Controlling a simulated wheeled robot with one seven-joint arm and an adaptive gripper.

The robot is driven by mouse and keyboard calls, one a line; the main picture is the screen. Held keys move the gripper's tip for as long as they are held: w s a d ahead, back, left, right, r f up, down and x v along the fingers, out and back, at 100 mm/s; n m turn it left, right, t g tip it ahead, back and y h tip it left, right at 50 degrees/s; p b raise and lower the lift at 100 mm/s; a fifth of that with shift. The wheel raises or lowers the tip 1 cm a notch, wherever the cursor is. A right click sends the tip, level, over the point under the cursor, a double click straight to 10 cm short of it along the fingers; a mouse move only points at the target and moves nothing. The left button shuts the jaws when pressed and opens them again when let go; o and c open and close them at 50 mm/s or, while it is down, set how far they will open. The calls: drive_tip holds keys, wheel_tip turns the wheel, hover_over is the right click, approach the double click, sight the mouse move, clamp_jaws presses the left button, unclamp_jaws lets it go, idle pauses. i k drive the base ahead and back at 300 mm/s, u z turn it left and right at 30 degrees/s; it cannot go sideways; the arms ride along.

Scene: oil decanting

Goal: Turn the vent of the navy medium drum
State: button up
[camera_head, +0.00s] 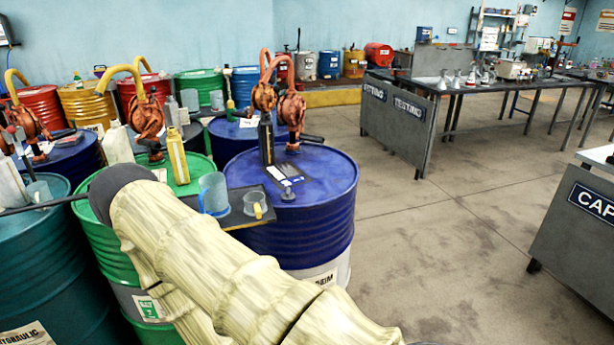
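A navy drum (325,215) stands upright just right of my arm. The end letters of its white label (320,282) look like part of a word, too small to read surely. A small dark knob, possibly the vent (288,193), stands on the near side of its top. Whether it is open or shut cannot be told. An orange hand pump (291,108) rises from the drum's far side. My pale arm crosses the lower left foreground, its dark rounded joint over the green drum. My gripper's fingers are not visible.
A dark tray (238,219) with a blue-tinted jug (214,195) and a small beaker (256,206) sits beside the navy top. Green (100,230) and teal (60,265) drums crowd the left. Floor is clear right, before benches (400,120).

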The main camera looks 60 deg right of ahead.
sight(287, 197)
drive_tip(key=u, duration=0.1)
drive_tip(key=k, duration=0.15)
drive_tip(key=z, duration=0.9)
